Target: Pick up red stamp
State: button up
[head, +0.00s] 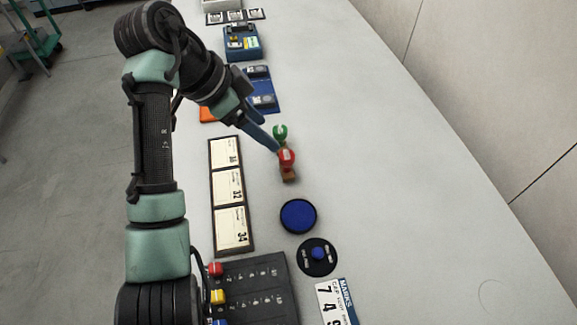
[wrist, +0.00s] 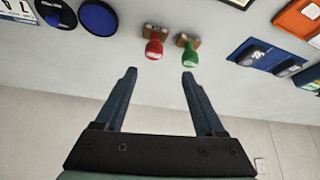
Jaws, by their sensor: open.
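The red stamp (head: 287,160) stands on the grey table, with a round red handle on a brown base. A green stamp (head: 280,133) of like shape stands just behind it. In the wrist view the red stamp (wrist: 154,46) is left of the green stamp (wrist: 187,50). My gripper (wrist: 158,72) is open and empty, its two fingers pointing toward both stamps. The red stamp lies beyond the fingertips, nearer the left finger, and the green one is near the right fingertip. In the head view my gripper (head: 275,146) reaches in from the upper left, its fingertips close by the stamps.
A blue round pad (head: 298,216) and a black disc with a blue knob (head: 318,256) lie in front. A framed card strip (head: 213,200) lies to the left. Blue trays (head: 262,92) stand behind. The table's right side is clear up to the wall.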

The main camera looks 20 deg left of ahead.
aim_at(284, 154)
jog(key=x, duration=0.4)
jog(key=s+x, duration=0.1)
jog(key=x, duration=0.1)
jog(key=shift+w+d+f+b, duration=0.1)
jog(key=shift+d+f+b, duration=0.05)
jog(key=shift+f+b, duration=0.3)
jog(key=shift+d+x, duration=0.1)
jog(key=shift+x, duration=1.45)
jog(key=shift+d+x, duration=0.15)
jog(key=shift+x, duration=1.35)
jog(key=shift+r, duration=0.1)
jog(key=shift+c, duration=0.3)
grip_shut()
